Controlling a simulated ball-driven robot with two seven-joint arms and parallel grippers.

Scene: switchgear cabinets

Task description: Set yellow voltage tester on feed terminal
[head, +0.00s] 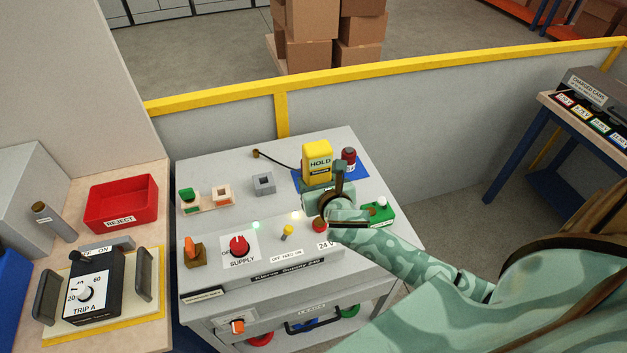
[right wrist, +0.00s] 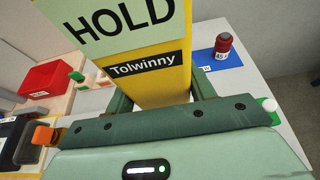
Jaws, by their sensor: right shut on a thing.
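The yellow voltage tester (head: 317,160), with a HOLD display, is upright above the blue mat (head: 300,178) at the back of the grey supply cabinet's top. My right gripper (head: 322,187) is shut on its lower part; in the right wrist view the green fingers (right wrist: 163,98) flank the yellow body (right wrist: 155,82). Whether its base touches the mat is hidden. No part is plainly marked as feed terminal. A grey square socket (head: 264,184) stands left of the tester, and a black lead with a brown end (head: 257,153) lies behind it. My left gripper is not in view.
A dark red cylinder (head: 349,158) stands just right of the tester. A green block with a white knob (head: 379,213) is beside my right wrist. The red SUPPLY knob (head: 239,246) and a small yellow lever (head: 287,232) are on the front panel. A red REJECT bin (head: 121,203) is left.

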